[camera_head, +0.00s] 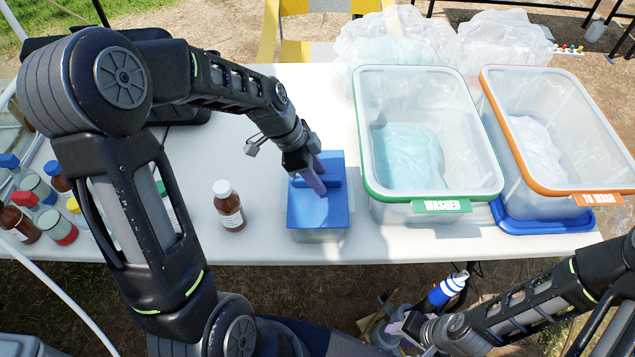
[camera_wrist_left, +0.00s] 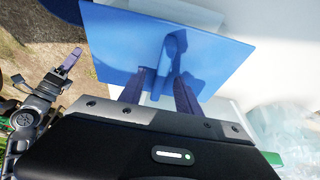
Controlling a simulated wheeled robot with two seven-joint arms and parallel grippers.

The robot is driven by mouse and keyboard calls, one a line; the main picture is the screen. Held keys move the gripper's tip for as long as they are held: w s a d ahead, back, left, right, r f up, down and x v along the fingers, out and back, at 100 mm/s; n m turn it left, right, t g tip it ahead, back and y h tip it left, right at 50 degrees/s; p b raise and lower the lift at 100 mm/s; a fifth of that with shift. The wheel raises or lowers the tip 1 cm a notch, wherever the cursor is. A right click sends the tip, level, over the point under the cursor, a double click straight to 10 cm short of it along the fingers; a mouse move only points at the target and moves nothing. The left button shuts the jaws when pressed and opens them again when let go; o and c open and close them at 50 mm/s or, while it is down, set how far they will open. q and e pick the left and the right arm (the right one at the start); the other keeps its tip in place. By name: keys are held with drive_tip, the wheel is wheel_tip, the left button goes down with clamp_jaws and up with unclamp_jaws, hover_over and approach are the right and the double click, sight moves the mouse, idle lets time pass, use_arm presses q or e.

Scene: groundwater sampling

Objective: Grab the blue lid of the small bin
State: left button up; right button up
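A raised blue handle stands on the lid and shows in the left wrist view (camera_wrist_left: 174,48). My left gripper (camera_head: 315,176) is just over the lid, pointing down at the handle.
A brown bottle with white cap (camera_head: 229,208) stands left of the bin. The green-rimmed "WASHED" tub (camera_head: 432,210) is close on the right, with an orange-rimmed "TO WASH" tub (camera_head: 556,192) beyond it. Several bottles and jars (camera_head: 40,187) crowd the left end.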

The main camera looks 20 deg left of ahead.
use_arm(q)
drive_tip(key=shift+f+b, duration=0.25)
drive_tip(key=shift+b, duration=0.25)
idle(0.8)
drive_tip(key=shift+c, duration=0.3)
clamp_jaws()
idle(0.5)
